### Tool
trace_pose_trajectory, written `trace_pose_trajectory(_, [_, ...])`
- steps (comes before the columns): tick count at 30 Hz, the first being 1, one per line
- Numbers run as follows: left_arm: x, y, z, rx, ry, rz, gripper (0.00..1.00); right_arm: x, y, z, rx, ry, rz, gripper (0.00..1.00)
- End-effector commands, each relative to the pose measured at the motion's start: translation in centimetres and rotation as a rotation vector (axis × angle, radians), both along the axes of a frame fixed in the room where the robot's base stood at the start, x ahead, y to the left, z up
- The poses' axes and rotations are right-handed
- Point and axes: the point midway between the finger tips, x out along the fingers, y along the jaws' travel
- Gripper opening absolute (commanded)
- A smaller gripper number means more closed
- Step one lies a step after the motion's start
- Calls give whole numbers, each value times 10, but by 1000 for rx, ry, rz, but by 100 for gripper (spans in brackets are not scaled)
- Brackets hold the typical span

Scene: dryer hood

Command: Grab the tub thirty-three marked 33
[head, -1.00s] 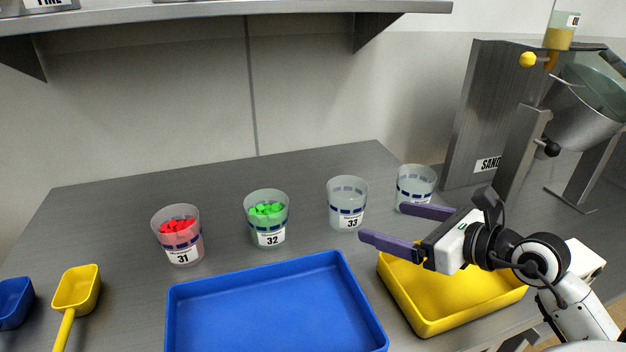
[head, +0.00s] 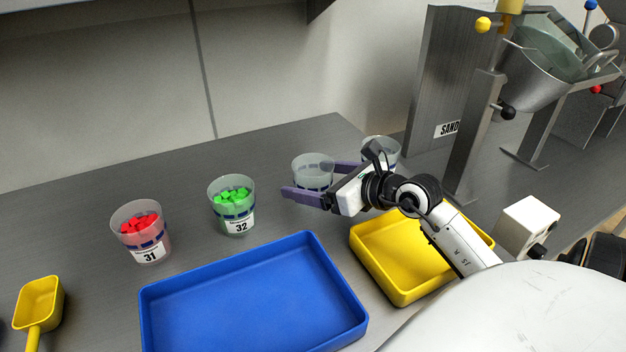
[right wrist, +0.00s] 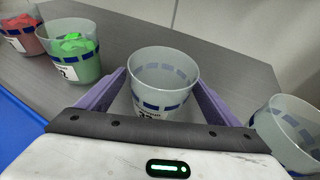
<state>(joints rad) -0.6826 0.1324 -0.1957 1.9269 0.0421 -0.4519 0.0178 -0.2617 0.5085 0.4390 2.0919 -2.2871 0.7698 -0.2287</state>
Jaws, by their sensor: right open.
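The tub marked 33 (head: 313,170) is a clear, empty cup with blue bands, upright on the steel counter. In the right wrist view the tub (right wrist: 163,75) stands between my two purple fingers, its label partly hidden by the gripper body. My right gripper (head: 318,180) is open around it, with one finger in front of the tub and the other behind it. In the right wrist view the right gripper (right wrist: 160,95) shows a small gap beside the tub on at least the left. My left gripper is not in view.
Tub 32 (head: 232,205) with green pieces and tub 31 (head: 142,231) with red pieces stand to the left. Another clear tub (right wrist: 288,130) stands close on the right. A blue tray (head: 250,300) and yellow tray (head: 400,285) lie in front; a steel machine (head: 450,90) stands at right.

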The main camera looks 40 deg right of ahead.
Motion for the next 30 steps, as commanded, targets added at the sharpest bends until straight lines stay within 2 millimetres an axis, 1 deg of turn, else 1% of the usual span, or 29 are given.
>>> trace_pose_trajectory(7, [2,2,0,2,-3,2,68,2,0,-1,-1,0,-1,86])
trace_pose_trajectory(8, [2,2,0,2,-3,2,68,2,0,-1,0,0,-1,82])
trace_pose_trajectory(12, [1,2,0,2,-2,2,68,2,0,-1,0,0,-1,59])
trace_pose_trajectory(15, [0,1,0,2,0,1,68,2,0,-1,0,0,-1,43])
trace_pose_trajectory(23, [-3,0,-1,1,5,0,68,2,0,2,-1,-2,0,43])
trace_pose_trajectory(26, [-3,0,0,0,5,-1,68,3,0,14,-1,-5,1,43])
trace_pose_trajectory(30, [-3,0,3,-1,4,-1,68,3,0,42,-5,-7,1,43])
